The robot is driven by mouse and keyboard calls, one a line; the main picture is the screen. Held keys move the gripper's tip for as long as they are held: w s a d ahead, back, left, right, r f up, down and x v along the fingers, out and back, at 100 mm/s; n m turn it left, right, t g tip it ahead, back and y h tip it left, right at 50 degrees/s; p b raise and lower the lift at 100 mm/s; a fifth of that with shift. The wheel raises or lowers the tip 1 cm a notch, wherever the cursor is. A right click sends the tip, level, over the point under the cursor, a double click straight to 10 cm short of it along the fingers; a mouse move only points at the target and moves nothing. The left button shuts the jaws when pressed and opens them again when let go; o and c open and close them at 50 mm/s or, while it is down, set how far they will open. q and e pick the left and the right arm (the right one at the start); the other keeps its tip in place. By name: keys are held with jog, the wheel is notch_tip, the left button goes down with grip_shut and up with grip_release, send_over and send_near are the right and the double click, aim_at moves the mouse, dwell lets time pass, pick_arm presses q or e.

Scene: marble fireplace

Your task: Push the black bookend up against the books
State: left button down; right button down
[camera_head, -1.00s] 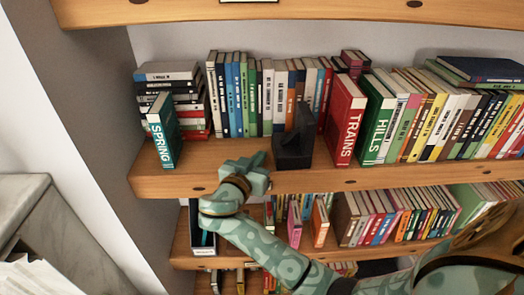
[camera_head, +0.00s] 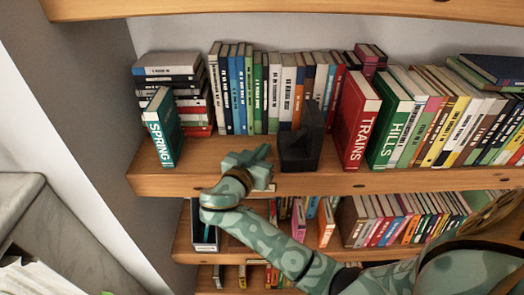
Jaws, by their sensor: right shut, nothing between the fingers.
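The black bookend (camera_head: 300,148) stands upright on the upper shelf, in front of the back row of books. The red TRAINS book (camera_head: 357,125) stands to its right, with a small gap between them. The green HILLS book (camera_head: 389,130) stands against TRAINS, at the front of the long right-hand row. My right gripper (camera_head: 264,161) is shut and empty at the shelf's front, just left of the bookend. I cannot tell whether its fingertips touch the bookend. My left gripper is not in view.
The green SPRING book (camera_head: 163,127) stands at the left, before a stack of lying books (camera_head: 168,72). The upper shelf (camera_head: 215,151) is bare between SPRING and my gripper. A lower shelf (camera_head: 183,237) with more books lies beneath my right arm.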

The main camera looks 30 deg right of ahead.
aim_at(299, 152)
jog(key=shift+s+d+p, duration=0.2)
jog(key=shift+s+d, duration=0.2)
jog(key=shift+d, duration=0.2)
jog(key=shift+s+d+p, duration=0.2)
jog(key=shift+s+d, duration=0.2)
jog(key=shift+d, duration=0.2)
jog(key=shift+s+d+p, duration=0.15)
jog(key=shift+s+d, duration=0.35)
jog(key=shift+d, duration=0.3)
jog(key=shift+s+d+p, duration=0.2)
jog(key=shift+s+d, duration=0.25)
jog(key=shift+d, duration=0.35)
jog(key=shift+s+d+p, duration=0.15)
jog(key=shift+s+d, duration=0.35)
jog(key=shift+d, duration=0.3)
jog(key=shift+s+d, duration=0.15)
jog(key=shift+d, duration=0.1)
jog(key=shift+s+d+f, duration=0.1)
jog(key=shift+s+d, duration=0.35)
jog(key=shift+d, duration=0.25)
jog(key=shift+s+d+f, duration=0.1)
jog(key=shift+s+d, duration=0.35)
jog(key=shift+d, duration=0.2)
jog(key=shift+s+d, duration=0.1)
jog(key=shift+d, duration=0.15)
jog(key=shift+a, duration=0.1)
